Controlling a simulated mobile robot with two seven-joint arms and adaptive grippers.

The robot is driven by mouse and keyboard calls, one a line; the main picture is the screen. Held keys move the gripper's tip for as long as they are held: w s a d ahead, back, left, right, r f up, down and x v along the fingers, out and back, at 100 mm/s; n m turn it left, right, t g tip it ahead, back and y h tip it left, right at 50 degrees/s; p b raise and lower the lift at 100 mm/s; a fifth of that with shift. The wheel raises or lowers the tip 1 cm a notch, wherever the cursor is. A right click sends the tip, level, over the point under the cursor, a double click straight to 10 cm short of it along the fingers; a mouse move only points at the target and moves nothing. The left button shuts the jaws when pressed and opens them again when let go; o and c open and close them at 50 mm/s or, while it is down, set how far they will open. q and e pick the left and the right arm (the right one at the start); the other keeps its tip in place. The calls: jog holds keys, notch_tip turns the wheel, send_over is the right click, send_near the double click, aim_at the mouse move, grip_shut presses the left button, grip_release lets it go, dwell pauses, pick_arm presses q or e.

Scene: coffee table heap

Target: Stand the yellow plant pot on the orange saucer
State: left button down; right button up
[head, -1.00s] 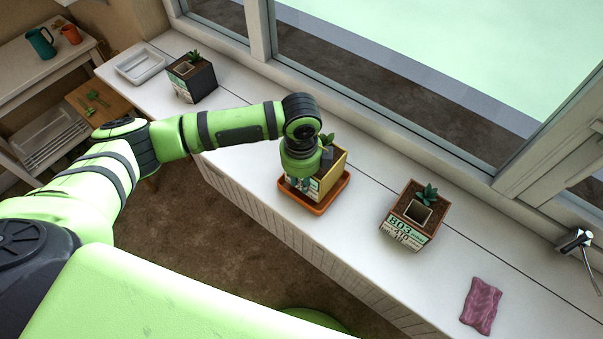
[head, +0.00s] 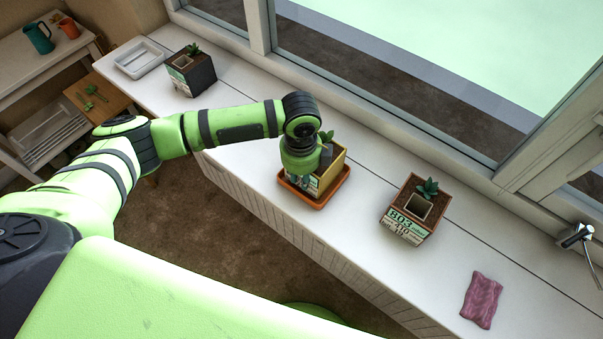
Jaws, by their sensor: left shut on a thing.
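The yellow plant pot (head: 337,173) is a square pot with a label on its front and a small green plant. It appears upright and over the orange saucer (head: 314,203), within its rim. I cannot tell whether its base touches the saucer. My left gripper (head: 312,178) comes down over the pot's left side and is shut on it. My left wrist hides part of the pot and plant, and the fingertips are mostly hidden. My right gripper is not in view.
A brown labelled pot (head: 429,189) stands to the right on the white sill (head: 365,235), with a purple cloth (head: 482,300) beyond. A black pot (head: 203,77) and white tray (head: 139,60) stand at the far left. The window runs behind.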

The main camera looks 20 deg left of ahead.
pick_arm(q)
jog(key=shift+w+f, duration=0.1)
jog(key=shift+f, duration=0.05)
jog(key=c, duration=1)
grip_release()
jog(key=shift+f, duration=0.1)
jog(key=r, duration=1.2)
jog(key=shift+s+r, duration=0.1)
jog(key=shift+s, duration=0.15)
